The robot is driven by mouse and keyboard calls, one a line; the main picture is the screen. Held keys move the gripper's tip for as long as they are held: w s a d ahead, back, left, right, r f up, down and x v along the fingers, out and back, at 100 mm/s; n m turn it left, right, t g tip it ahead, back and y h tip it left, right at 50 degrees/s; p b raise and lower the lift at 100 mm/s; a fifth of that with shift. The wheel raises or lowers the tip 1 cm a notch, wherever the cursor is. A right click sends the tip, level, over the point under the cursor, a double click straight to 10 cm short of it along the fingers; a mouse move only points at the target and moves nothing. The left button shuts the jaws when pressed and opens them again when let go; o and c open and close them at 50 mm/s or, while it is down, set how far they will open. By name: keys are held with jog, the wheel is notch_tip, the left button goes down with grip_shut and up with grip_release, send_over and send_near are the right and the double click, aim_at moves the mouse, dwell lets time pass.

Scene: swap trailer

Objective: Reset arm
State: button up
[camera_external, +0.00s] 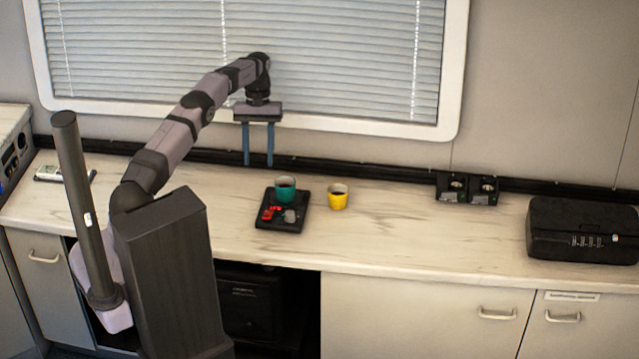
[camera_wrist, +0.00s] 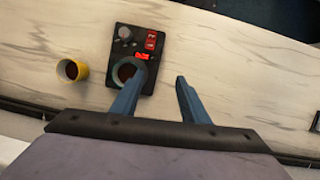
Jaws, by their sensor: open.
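My gripper (camera_external: 258,146) is open and empty, with its two blue fingers pointing down above the back of the counter. It also shows in the wrist view (camera_wrist: 154,97), fingers apart. A teal cup (camera_external: 285,188) stands on a black tray-like panel (camera_external: 263,224), to the right of and below my gripper in the external view. In the wrist view the cup (camera_wrist: 117,76) is partly behind the left finger. A yellow cup (camera_external: 338,197) with dark contents stands on the counter beside the panel, and shows in the wrist view (camera_wrist: 84,70).
The panel carries red parts (camera_external: 269,212) and a grey knob (camera_external: 290,215). A black case (camera_external: 580,229) sits at the counter's right. Black sockets (camera_external: 467,188) are at the back edge, and a small device (camera_external: 50,173) lies at the left. The counter (camera_external: 420,235) right of the yellow cup is clear.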

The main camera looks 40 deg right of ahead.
jog(key=w+a+r+n+h, duration=0.15)
jog(key=w+a, duration=0.25)
jog(key=a, duration=0.4)
jog(key=w+a+r+n+t, duration=0.1)
jog(key=w+a+r, duration=0.2)
jog(key=w+a, duration=0.35)
jog(key=w+a+r+n+h, duration=0.1)
jog(key=w+a+r+n, duration=0.15)
jog(key=a, duration=0.65)
jog(key=s+a+n+t, duration=0.1)
jog(key=s+a, duration=0.3)
jog(key=a, duration=0.6)
jog(key=s+a+n+t, duration=0.1)
jog(key=s+a, duration=0.3)
jog(key=a, duration=0.5)
jog(key=s+a+f+n, duration=0.1)
jog(key=s+a+f, duration=0.2)
jog(key=s+a, duration=0.2)
notch_tip(320, 180, down, 22)
jog(key=b, duration=2.2)
jog(key=shift+s+d+f, duration=0.2)
jog(key=shift+d, duration=0.05)
notch_tip(320, 180, down, 23)
jog(key=b, duration=2.3)
